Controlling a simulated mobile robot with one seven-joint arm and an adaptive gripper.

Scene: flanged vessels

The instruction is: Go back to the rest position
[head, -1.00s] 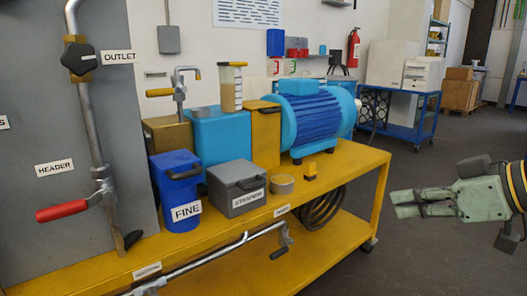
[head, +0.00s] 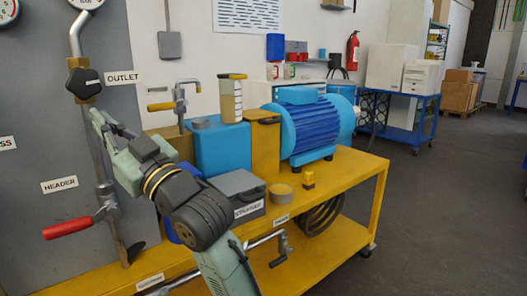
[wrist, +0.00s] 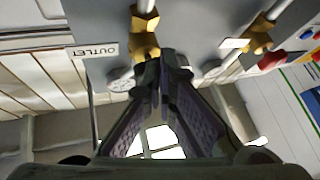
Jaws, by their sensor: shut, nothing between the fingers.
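My gripper (head: 98,118) is at the left in the head view, in front of the grey panel (head: 40,130), with its fingers pointing up and left. It is shut and empty. Its tips are just below the black outlet valve handle (head: 83,82); the head view does not show whether they touch the pipe behind. In the wrist view my gripper's fingers (wrist: 165,70) come together below a brass fitting (wrist: 145,45), beside the OUTLET label (wrist: 93,50). No marked rest place shows.
A red-handled lever (head: 68,228) is below left of my gripper. The yellow cart (head: 340,180) bears a blue motor (head: 312,125), a grey lidded box (head: 238,190) and several containers. My arm hides most of a blue bin. The floor (head: 450,200) at right is clear.

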